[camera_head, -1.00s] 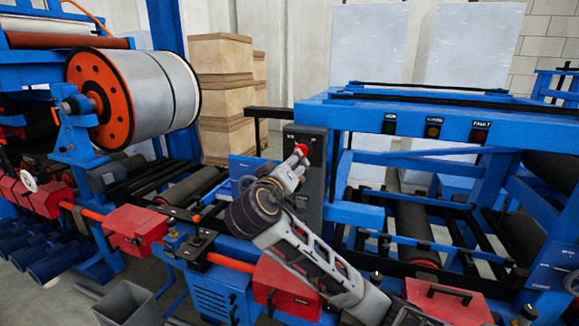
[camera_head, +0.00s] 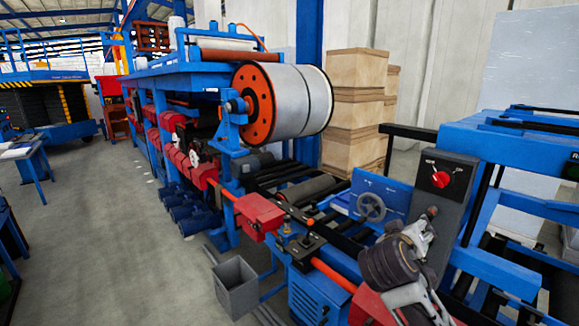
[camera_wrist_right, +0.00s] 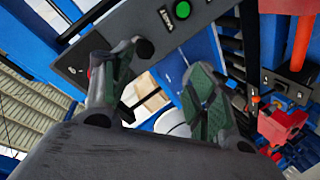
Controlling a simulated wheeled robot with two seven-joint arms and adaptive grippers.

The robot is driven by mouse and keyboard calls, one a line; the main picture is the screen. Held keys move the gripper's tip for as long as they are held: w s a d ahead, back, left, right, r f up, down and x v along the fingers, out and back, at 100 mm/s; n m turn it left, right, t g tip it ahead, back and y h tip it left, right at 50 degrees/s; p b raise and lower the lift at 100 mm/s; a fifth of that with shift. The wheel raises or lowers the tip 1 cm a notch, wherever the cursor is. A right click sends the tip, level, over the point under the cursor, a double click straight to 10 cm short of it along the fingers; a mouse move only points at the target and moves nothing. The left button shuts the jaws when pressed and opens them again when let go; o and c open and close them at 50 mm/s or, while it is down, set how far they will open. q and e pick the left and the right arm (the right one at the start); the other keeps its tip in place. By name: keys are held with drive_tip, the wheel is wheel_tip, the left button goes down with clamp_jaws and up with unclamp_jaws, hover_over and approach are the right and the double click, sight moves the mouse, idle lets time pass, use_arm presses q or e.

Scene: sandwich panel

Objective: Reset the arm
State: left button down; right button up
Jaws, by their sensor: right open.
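My right gripper (camera_head: 428,226) shows at the lower right of the head view, in front of and just below a dark control box (camera_head: 455,205) with a red rotary knob (camera_head: 440,180). A gap shows between it and the knob. In the right wrist view my right gripper (camera_wrist_right: 165,60) has its two green-padded fingers spread with nothing between them. A dark panel with a green button (camera_wrist_right: 143,48) and a black knob (camera_wrist_right: 182,10) lies beyond the fingers. My left gripper is in neither current view.
The blue machine line has a large roll (camera_head: 290,100) with an orange end disc, a handwheel (camera_head: 371,207) and red boxes (camera_head: 258,215). A grey bin (camera_head: 236,285) stands on the floor. Stacked cartons (camera_head: 355,105) stand behind. Open floor (camera_head: 110,240) lies to the left.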

drive_tip(key=s+a+f+n+g+y, duration=0.1)
drive_tip(key=s+f+y, duration=0.15)
drive_tip(key=f, duration=0.45)
drive_tip(key=s+a+f+g+y, duration=0.1)
drive_tip(key=s+a+f+g, duration=0.15)
drive_tip(key=f, duration=0.45)
drive_tip(key=s+a+f+n+y, duration=0.1)
drive_tip(key=s+f+y, duration=0.1)
drive_tip(key=s+f, duration=0.35)
drive_tip(key=s+a+f+g+y, duration=0.3)
drive_tip(key=s+f+g+y, duration=0.15)
drive_tip(key=s+f, duration=0.95)
wheel_tip(320, 180, down, 34)
drive_tip(key=s+g, duration=0.1)
drive_tip(key=s, duration=0.1)
drive_tip(key=s+d+f, duration=0.2)
drive_tip(key=s+f, duration=0.8)
drive_tip(key=s, duration=0.1)
drive_tip(key=s+d+f+g+b, duration=0.1)
drive_tip(key=s+d+f, duration=0.1)
drive_tip(key=s+f, duration=0.8)
drive_tip(key=shift+s+g+h, duration=0.3)
drive_tip(key=shift+s, duration=0.4)
